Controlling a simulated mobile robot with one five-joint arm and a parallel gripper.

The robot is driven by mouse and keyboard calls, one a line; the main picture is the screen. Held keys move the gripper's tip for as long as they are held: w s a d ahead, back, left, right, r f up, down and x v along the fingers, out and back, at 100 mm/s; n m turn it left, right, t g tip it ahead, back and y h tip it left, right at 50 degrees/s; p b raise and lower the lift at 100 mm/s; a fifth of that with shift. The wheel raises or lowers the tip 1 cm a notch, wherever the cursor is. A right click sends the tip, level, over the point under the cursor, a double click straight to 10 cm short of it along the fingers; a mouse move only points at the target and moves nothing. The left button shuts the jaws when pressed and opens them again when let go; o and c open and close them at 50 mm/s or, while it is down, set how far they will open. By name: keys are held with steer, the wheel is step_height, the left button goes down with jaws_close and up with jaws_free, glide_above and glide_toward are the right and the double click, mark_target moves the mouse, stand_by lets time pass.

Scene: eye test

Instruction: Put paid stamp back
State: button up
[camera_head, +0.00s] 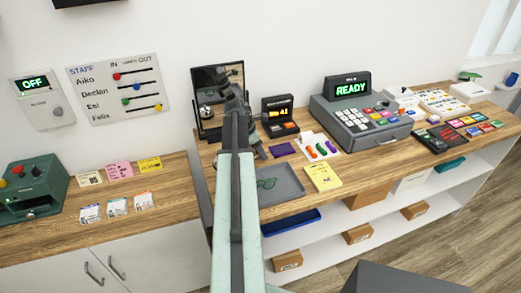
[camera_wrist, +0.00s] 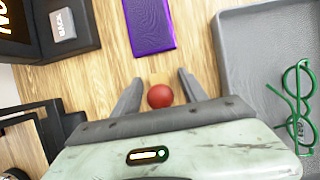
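My gripper (camera_wrist: 160,77) reaches down over the wooden counter, its two dark fingers apart. A round red knob (camera_wrist: 160,96) sits between the fingers, with a small light-wood piece just beyond it. I see a gap on each side of the knob, so the fingers do not appear to grip it. It looks like a stamp handle, but no "paid" marking shows. In the head view my arm hides this spot.
A purple pad (camera_wrist: 150,25) lies ahead of the fingers. A grey tray (camera_wrist: 237,60) with green glasses (camera_wrist: 296,92) is close on the right. The card terminal (camera_head: 279,114), mirror (camera_head: 218,77) and till (camera_head: 352,118) stand behind. A yellow notepad (camera_head: 323,177) lies near the front edge.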

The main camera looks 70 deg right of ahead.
steer(key=shift+r, duration=0.1)
steer(key=shift+r+p, duration=0.3)
steer(key=shift+p, duration=0.1)
steer(key=p+v, duration=1)
steer(key=v, duration=0.1)
steer(key=shift+w+r+p, duration=0.15)
steer(key=shift+r+p, duration=0.1)
steer(key=shift+p, duration=0.05)
steer(key=shift+a, duration=0.15)
